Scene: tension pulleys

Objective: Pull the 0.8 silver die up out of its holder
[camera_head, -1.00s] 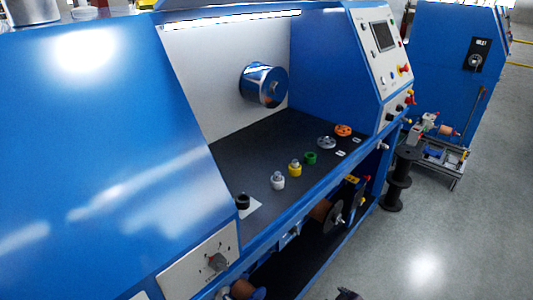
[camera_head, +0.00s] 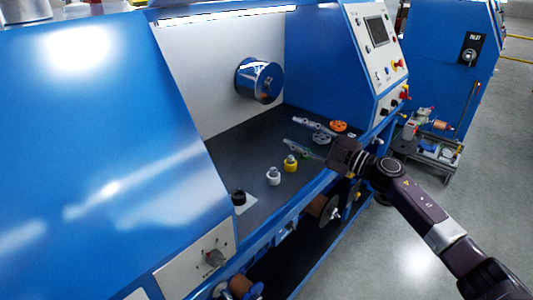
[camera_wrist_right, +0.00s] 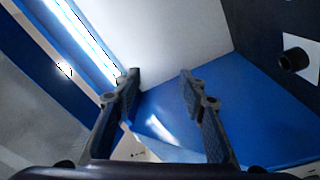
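On the dark shelf of the blue machine stand small round pieces: a white one with a silvery top (camera_head: 273,177), a yellow one with a silvery top (camera_head: 290,164) and a green one (camera_head: 307,154) partly hidden by my right gripper. No 0.8 marking is readable, so I cannot tell which is the 0.8 silver die. My right gripper (camera_head: 288,131) is open and empty, with its fingers pointing left over the shelf, behind the yellow piece in the picture. The wrist view shows its two fingers (camera_wrist_right: 160,75) apart with nothing between them. My left gripper is not in view.
A black cylinder (camera_head: 238,198) stands on a white card at the near left; it also shows in the wrist view (camera_wrist_right: 293,60). A chrome drum (camera_head: 260,80) juts from the back wall.

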